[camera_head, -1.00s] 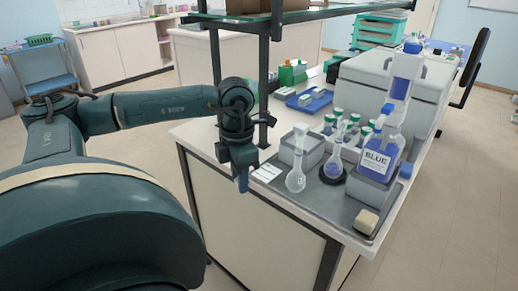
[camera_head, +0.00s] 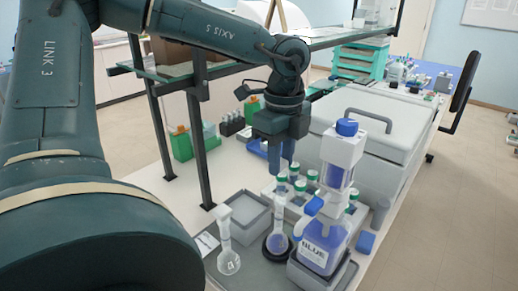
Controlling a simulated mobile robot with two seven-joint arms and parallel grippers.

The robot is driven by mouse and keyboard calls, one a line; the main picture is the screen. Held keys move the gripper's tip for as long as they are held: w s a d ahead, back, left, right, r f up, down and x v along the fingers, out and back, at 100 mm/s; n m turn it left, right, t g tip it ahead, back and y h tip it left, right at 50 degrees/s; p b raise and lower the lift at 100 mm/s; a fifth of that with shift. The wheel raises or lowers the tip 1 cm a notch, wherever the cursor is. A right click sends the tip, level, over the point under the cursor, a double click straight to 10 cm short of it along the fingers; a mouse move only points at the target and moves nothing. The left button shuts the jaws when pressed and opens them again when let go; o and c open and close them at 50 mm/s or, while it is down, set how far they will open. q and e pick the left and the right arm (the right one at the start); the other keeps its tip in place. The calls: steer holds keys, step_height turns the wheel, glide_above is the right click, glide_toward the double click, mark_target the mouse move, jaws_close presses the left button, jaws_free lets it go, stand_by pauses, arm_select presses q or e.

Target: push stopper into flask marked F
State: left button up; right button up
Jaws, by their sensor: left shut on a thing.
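Two long-necked glass flasks stand on the grey tray (camera_head: 258,280). The left one (camera_head: 229,262) looks clear and empty. The right one (camera_head: 277,243) holds blue liquid and sits upright in a dark ring. No letter F is readable on either. My left gripper (camera_head: 281,166) points down above and behind the right flask's neck, apart from it. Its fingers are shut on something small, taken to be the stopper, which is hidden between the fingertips. My right gripper is not in view.
A dispenser bottle labelled BLUE (camera_head: 323,247) stands close right of the flasks. Several green-capped bottles (camera_head: 299,186) stand behind them, near the gripper. A grey box (camera_head: 248,216) is behind the left flask. The shelf post (camera_head: 200,150) rises at left.

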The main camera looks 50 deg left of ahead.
arm_select(q)
steer(key=shift+w+d, duration=0.2)
steer(key=shift+d, duration=0.2)
steer(key=shift+s+f, duration=0.1)
steer(key=shift+f, duration=0.9)
steer(key=shift+f+b, duration=0.4)
steer(key=shift+f, duration=0.35)
steer(key=shift+f+b, duration=0.65)
steer(key=shift+b, duration=0.2)
steer(key=shift+f+b, duration=0.2)
steer(key=shift+b, duration=0.1)
steer(key=shift+f, duration=0.1)
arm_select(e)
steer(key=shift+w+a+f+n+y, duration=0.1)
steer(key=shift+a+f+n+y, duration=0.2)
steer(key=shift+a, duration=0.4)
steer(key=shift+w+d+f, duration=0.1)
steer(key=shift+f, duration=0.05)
